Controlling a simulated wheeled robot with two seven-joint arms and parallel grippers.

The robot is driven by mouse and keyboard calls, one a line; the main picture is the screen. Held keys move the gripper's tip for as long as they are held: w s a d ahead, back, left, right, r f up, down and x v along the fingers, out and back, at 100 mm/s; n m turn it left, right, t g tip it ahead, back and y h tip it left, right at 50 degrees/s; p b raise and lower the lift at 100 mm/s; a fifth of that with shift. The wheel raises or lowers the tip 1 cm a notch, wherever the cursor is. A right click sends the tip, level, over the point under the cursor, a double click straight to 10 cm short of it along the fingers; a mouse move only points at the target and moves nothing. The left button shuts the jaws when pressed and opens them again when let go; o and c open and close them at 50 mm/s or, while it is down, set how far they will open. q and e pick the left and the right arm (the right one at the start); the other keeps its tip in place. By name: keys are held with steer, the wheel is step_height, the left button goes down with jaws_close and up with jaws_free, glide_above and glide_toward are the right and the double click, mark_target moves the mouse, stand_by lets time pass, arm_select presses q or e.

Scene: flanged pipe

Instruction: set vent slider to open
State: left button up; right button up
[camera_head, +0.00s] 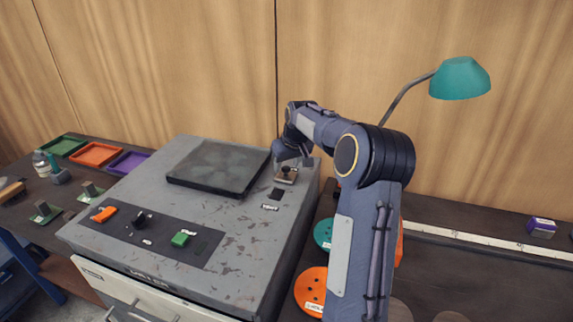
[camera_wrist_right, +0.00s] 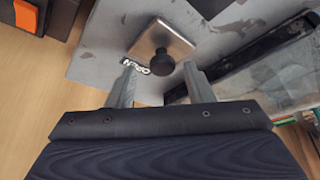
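The vent slider is a metal plate with a round black knob (camera_head: 286,170) on the right side of the grey machine's top. In the right wrist view the knob (camera_wrist_right: 161,63) stands upright on its plate (camera_wrist_right: 172,42). A label reading OPEN (camera_wrist_right: 133,65) lies beside the plate. A dark square (camera_head: 276,194) and another small label (camera_head: 270,208) are nearer the machine's front. My right gripper (camera_wrist_right: 160,76) is open, its two fingers apart on either side of the knob without visible contact. In the head view its fingertips are mostly hidden by my arm. My left gripper is not in view.
A raised dark panel (camera_head: 219,168) is left of the slider on the machine (camera_head: 150,185). A front control strip (camera_head: 140,232) has orange, black and green controls. Discs (camera_head: 311,289), a ruler (camera_head: 480,239) and a teal lamp (camera_head: 459,78) are at the right.

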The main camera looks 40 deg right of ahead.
mark_target(292, 181)
steer(key=shift+s, duration=0.1)
steer(key=v, duration=0.7)
steer(key=shift+r+b, duration=0.35)
steer(key=shift+r, duration=0.05)
steer(key=shift+s+a, duration=0.1)
